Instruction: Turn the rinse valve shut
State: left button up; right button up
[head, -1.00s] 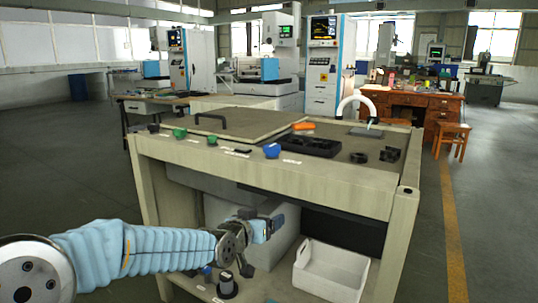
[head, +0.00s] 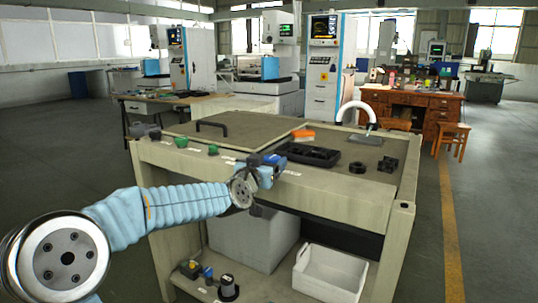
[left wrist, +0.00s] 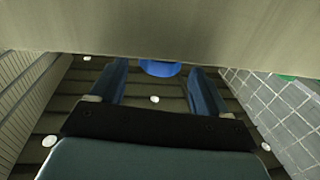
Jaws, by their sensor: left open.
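The bench front panel carries a row of knobs with white labels too small to read, so I cannot tell by label which is the rinse valve. A rounded blue knob (left wrist: 160,68) shows between my fingers in the left wrist view, partly cut off by a beige surface. In the head view it is mostly hidden behind my left gripper (head: 274,164), which is raised at the panel front. The gripper is open, one finger on each side of the knob; I cannot tell if they touch it. Green knobs (head: 181,141) (head: 212,149) sit further left. My right gripper is not in view.
On the bench top (head: 340,170) lie a black tray (head: 310,154), an orange item (head: 303,134) and small black parts (head: 388,164). A white bin (head: 330,272) and a dark round fitting (head: 228,288) stand on the lower shelf. A white curved spout (head: 357,108) rises at the back.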

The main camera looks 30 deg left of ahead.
pick_arm(q)
jog(key=shift+w, duration=0.65)
